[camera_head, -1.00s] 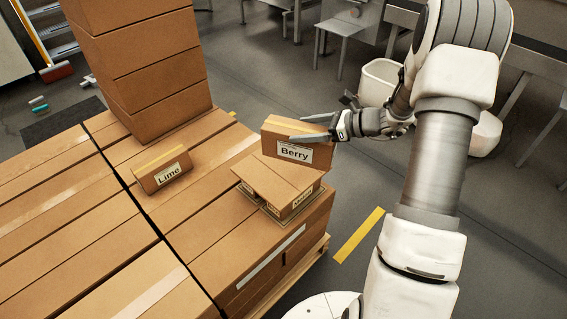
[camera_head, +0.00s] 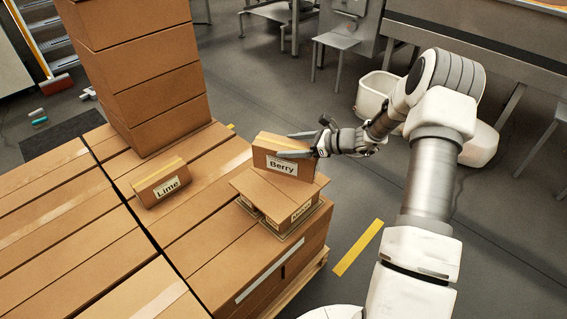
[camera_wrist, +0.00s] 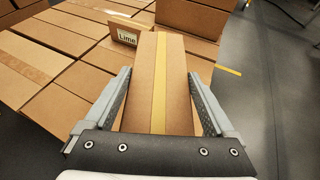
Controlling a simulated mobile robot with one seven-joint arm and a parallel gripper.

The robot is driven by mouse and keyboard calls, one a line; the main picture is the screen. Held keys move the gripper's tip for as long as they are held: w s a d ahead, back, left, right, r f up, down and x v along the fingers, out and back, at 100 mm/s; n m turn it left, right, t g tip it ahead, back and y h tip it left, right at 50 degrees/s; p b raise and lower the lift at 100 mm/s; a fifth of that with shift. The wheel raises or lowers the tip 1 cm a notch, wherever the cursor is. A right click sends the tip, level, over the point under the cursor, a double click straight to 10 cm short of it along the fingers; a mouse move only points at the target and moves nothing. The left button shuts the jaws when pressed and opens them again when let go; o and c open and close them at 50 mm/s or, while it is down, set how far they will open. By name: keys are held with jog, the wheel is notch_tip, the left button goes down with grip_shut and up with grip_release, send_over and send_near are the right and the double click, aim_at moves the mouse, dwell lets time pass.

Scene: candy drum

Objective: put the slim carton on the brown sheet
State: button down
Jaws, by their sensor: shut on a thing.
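My gripper (camera_head: 292,146) is shut on a slim brown carton (camera_head: 268,163) labelled "Berry", with a yellow strip along its top. In the wrist view this carton (camera_wrist: 150,85) stands between the two fingers. It is upright over the rear part of the flat brown sheet (camera_head: 262,190). I cannot tell whether its bottom touches the sheet. The sheet lies across small labelled cartons (camera_head: 272,222) at the corner of the large box stack. Another slim carton (camera_head: 146,189), labelled "Lime", stands apart to the left; it also shows in the wrist view (camera_wrist: 118,25).
A tall stack of boxes (camera_head: 145,80) rises behind the "Lime" carton. The wide box tops (camera_head: 95,225) at left are clear. The stack's right edge drops to the floor, which has a yellow stripe (camera_head: 357,248). A white bin (camera_head: 378,92) stands behind my arm.

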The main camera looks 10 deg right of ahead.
aim_at(284, 159)
jog(key=shift+a+f, duration=0.35)
jog(key=shift+a, duration=0.2)
jog(key=shift+a+f, duration=0.35)
jog(key=shift+a, duration=0.2)
jog(key=shift+f+b, duration=0.75)
jog(key=shift+f, duration=1.15)
jog(key=shift+f, duration=0.15)
grip_release()
jog(key=shift+r, duration=0.2)
jog(key=p+v, duration=0.2)
jog(key=v, duration=1)
